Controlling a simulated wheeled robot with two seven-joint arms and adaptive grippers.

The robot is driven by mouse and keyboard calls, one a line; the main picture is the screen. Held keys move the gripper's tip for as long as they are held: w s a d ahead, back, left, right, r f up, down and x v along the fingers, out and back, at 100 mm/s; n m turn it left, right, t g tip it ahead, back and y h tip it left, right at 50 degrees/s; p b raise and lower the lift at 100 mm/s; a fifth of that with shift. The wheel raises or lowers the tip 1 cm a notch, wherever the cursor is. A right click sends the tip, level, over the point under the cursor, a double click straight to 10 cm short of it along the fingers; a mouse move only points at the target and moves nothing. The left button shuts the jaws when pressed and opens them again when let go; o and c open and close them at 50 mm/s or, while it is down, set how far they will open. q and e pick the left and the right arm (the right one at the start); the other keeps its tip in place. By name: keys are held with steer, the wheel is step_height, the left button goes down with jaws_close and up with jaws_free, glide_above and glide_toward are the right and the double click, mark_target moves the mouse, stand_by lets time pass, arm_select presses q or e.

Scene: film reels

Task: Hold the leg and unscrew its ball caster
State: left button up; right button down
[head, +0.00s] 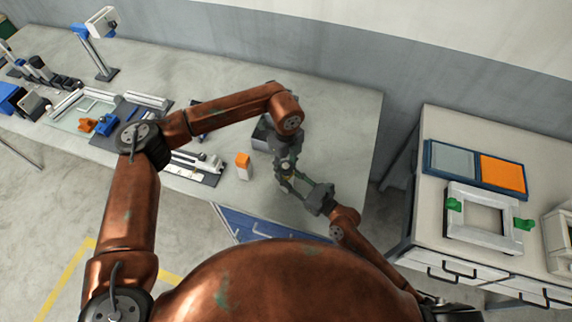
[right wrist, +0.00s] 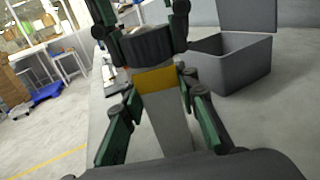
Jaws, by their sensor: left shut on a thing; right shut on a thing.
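The leg (right wrist: 166,122) is a pale grey tapered piece with a yellow band (right wrist: 157,79), seen in the right wrist view between the green fingers of my right gripper (right wrist: 160,92), which is shut on it. A dark round part (right wrist: 150,46), apparently the ball caster, sits at the end of the leg beyond the band. My left gripper (right wrist: 146,18) comes from the far side and is shut around this end. In the head view my left gripper (head: 286,166) and right gripper (head: 301,190) meet above the table's front edge; the leg is mostly hidden there.
A grey open box (right wrist: 238,62) with a raised lid stands close beside the grippers. An orange and white block (head: 243,167) stands left of them on the table (head: 335,130). A cabinet with trays (head: 462,160) is at the right. The table's right end is clear.

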mark_target(286, 166)
arm_select(q)
steer(key=shift+r, duration=0.25)
steer(key=shift+r, duration=0.9)
steer(key=shift+r, duration=0.1)
steer(key=shift+r, duration=1.9)
arm_select(e)
steer(key=c, duration=1.4)
jaws_free()
steer(key=shift+c, duration=0.2)
